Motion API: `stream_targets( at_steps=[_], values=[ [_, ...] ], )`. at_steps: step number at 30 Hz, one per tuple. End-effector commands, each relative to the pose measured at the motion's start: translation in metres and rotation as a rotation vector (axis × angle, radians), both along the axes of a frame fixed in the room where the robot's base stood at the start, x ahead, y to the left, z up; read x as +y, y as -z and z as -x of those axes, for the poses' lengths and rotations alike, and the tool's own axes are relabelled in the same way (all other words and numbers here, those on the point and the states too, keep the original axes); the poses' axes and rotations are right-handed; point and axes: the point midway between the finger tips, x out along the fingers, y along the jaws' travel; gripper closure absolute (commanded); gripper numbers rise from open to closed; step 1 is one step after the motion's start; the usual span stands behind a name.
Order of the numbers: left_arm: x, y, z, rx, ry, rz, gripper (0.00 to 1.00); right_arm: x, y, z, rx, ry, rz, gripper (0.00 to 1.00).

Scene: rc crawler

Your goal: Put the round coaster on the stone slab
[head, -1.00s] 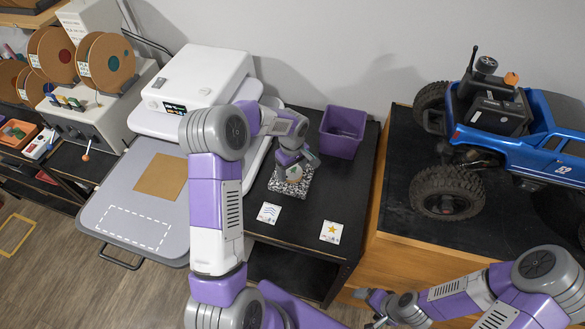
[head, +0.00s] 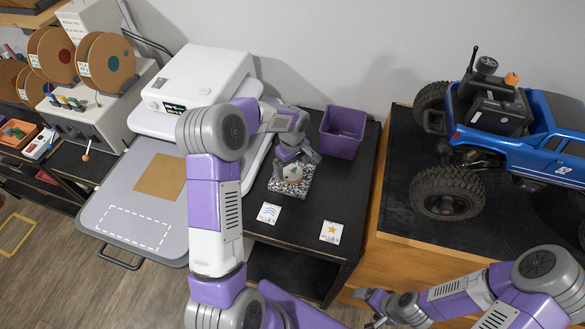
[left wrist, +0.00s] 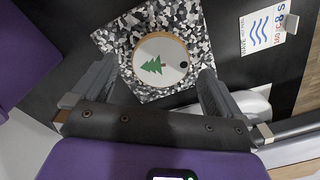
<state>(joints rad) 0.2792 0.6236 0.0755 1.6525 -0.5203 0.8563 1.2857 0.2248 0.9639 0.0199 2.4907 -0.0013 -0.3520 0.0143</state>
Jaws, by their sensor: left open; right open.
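The round coaster (head: 293,172), pale with a wooden rim and a green tree, lies on the speckled black-and-white stone slab (head: 290,189) on the black table. In the left wrist view the coaster (left wrist: 160,62) is flat within the outline of the slab (left wrist: 117,33), whose edges show around it. My left gripper (head: 297,160) is just above the coaster. In the left wrist view its fingers (left wrist: 156,70) are open, one on each side of the coaster with gaps between. My right gripper (head: 373,307) is empty, low at the bottom, far from the slab.
A purple bin (head: 342,132) stands behind the slab. A wave card (head: 269,213) and a star card (head: 331,230) lie in front. A white press (head: 200,77) with a grey board is left, a blue crawler (head: 550,140) right.

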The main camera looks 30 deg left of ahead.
Motion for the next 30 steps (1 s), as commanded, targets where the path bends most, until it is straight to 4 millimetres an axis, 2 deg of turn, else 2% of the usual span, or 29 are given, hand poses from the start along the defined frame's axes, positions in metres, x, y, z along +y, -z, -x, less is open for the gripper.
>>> stream_targets(
  at_steps=[1, 6, 13, 19, 30],
  values=[
    [0.000, -0.013, -0.001, -0.006, 0.000, -0.001, 0.00, 0.000, 0.000, 0.000, 0.000, 0.000, 0.000, 0.08],
    [0.000, -0.051, -0.001, -0.005, 0.001, -0.001, 0.00, 0.000, 0.000, 0.000, 0.001, 0.000, 0.000, 0.08],
    [0.000, -0.090, 0.000, -0.002, 0.000, 0.000, 0.00, 0.000, -0.002, 0.000, 0.001, 0.000, 0.000, 0.08],
    [0.000, -0.102, 0.000, 0.000, 0.000, 0.001, 0.00, 0.000, -0.002, 0.000, 0.001, 0.000, 0.000, 0.08],
    [0.000, -0.103, 0.000, 0.000, 0.000, 0.001, 0.00, 0.000, -0.002, 0.000, 0.001, 0.000, 0.000, 0.08]
  ],
)
